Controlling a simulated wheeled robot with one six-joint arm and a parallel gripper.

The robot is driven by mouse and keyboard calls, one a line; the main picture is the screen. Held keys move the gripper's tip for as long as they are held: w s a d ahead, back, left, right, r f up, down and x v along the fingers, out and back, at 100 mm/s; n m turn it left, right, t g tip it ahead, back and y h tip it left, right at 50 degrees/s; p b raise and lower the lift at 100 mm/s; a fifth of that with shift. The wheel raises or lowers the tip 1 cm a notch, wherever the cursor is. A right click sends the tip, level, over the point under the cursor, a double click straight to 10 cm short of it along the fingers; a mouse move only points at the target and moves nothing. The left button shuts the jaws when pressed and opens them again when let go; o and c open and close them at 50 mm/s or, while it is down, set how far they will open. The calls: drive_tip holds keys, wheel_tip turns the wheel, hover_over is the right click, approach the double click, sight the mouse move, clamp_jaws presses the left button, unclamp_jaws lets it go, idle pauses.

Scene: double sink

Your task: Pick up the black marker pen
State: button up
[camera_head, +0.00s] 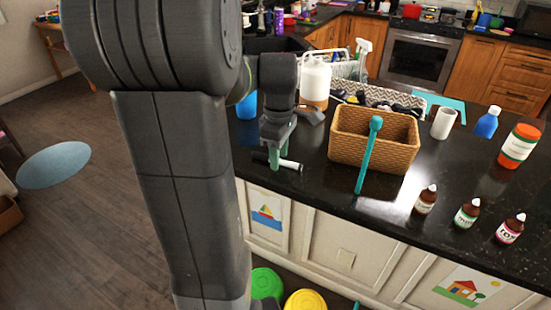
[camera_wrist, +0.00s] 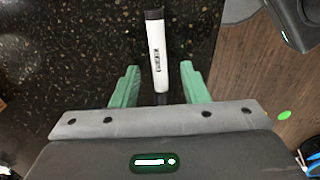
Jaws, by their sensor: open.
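The black marker pen, with a white barrel and black ends, lies on the dark speckled counter near its front edge; it shows in the head view (camera_head: 290,164) and in the wrist view (camera_wrist: 157,50). My gripper (camera_head: 276,158) is above and around it, pointing down. In the wrist view my gripper (camera_wrist: 157,86) has its two green fingers apart, one on each side of the pen, with gaps between. The pen's near end is partly hidden by my gripper's body. Whether the fingertips touch the counter I cannot tell.
A wicker basket (camera_head: 345,149) with a teal-handled tool (camera_head: 367,160) leaning on it stands right of the pen. A spray bottle, a jug (camera_head: 315,82) and a blue cup (camera_head: 246,106) stand behind. The counter's front edge is close.

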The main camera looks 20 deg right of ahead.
drive_tip(key=shift+f, duration=0.2)
clamp_jaws()
drive_tip(key=shift+r, duration=0.1)
